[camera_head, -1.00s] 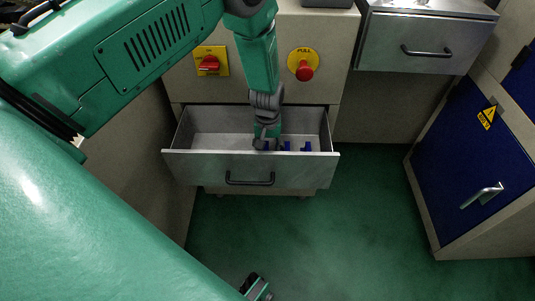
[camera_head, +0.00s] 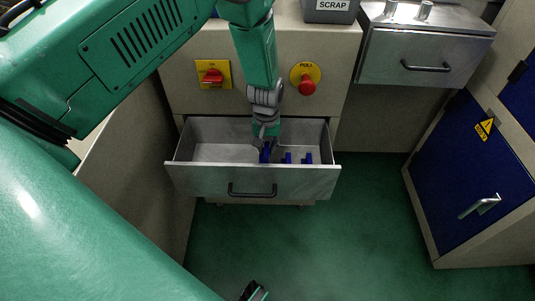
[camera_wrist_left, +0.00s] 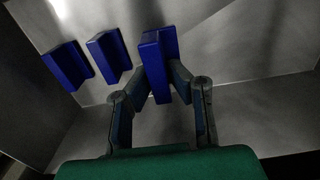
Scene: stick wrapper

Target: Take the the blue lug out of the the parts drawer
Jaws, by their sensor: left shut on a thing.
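The open parts drawer (camera_head: 205,178) sticks out of the beige cabinet in the head view. My left gripper (camera_head: 267,150) reaches down into it. In the left wrist view, my left gripper (camera_wrist_left: 160,90) is shut on a blue lug (camera_wrist_left: 155,62), with a finger on each side of it. The held lug also shows in the head view (camera_head: 265,156). Two more blue lugs (camera_head: 287,158) (camera_head: 307,158) stand to its right on the drawer floor. They show to the left of the held lug in the wrist view (camera_wrist_left: 109,55) (camera_wrist_left: 68,66). Whether the held lug is clear of the floor, I cannot tell.
A red switch (camera_head: 212,76) and a red stop knob (camera_head: 307,86) are on the cabinet front above the drawer. A grey scrap bin (camera_head: 330,12) stands on top. A closed metal drawer (camera_head: 425,60) and a blue cabinet door (camera_head: 465,170) are at right.

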